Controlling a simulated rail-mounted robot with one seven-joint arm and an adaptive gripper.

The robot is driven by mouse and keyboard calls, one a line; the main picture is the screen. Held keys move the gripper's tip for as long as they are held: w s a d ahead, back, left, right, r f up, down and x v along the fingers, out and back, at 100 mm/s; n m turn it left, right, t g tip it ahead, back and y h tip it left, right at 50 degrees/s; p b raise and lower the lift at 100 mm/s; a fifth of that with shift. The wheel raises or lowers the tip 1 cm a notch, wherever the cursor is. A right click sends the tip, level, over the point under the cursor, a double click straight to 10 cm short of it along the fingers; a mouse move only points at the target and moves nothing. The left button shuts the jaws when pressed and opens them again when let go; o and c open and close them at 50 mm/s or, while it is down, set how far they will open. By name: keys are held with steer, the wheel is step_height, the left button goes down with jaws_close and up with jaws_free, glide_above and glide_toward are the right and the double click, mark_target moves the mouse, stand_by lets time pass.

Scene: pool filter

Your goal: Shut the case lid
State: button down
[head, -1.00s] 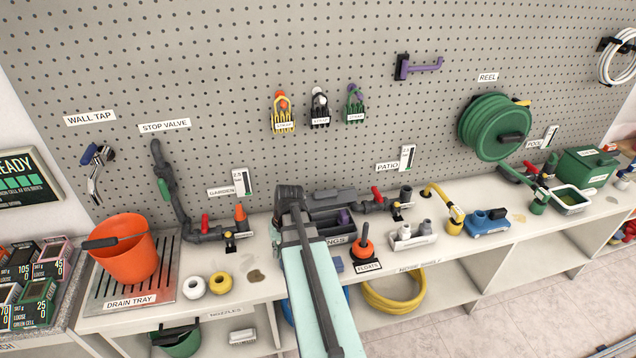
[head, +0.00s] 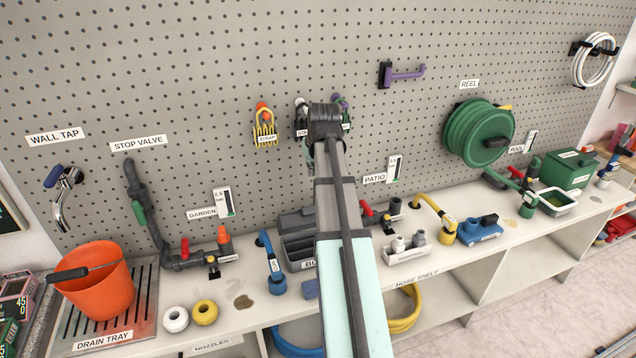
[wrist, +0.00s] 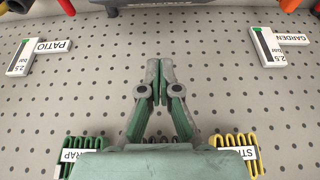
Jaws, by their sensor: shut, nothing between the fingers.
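A dark grey case (head: 300,245) stands on the bench against the pegboard, with its lid (head: 296,219) raised at the back. Its open tray shows compartments, and my arm hides its right side. My gripper (wrist: 160,66) is shut and empty in the wrist view, in front of the pegboard. In the head view the gripper is mostly hidden behind my wrist, above the case and apart from it. A dark edge at the top of the wrist view (wrist: 165,3) appears to be the case's lid.
Straps (head: 264,127) hang on the pegboard beside my wrist. A blue hose fitting (head: 275,272) stands left of the case. A red-handled valve (head: 368,208) and a white tray of fittings (head: 408,250) are to its right. An orange bucket (head: 97,284) stands at left.

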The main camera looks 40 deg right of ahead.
steer(key=p, duration=0.2)
glide_above(311, 217)
steer(key=w+d, duration=0.3)
steer(key=w, duration=0.1)
step_height(311, 217, down, 8)
steer(key=shift+s+a+f+p, duration=0.3)
steer(key=shift+s+f+p, duration=0.15)
steer(key=shift+s+f, duration=0.1)
steer(key=shift+s+a+f+p, duration=0.25)
steer(key=shift+s+f+p, duration=0.2)
steer(key=shift+s+f, duration=0.05)
steer(key=shift+s+a+f, duration=0.1)
steer(key=shift+s+f, duration=0.2)
steer(key=shift+f, duration=0.15)
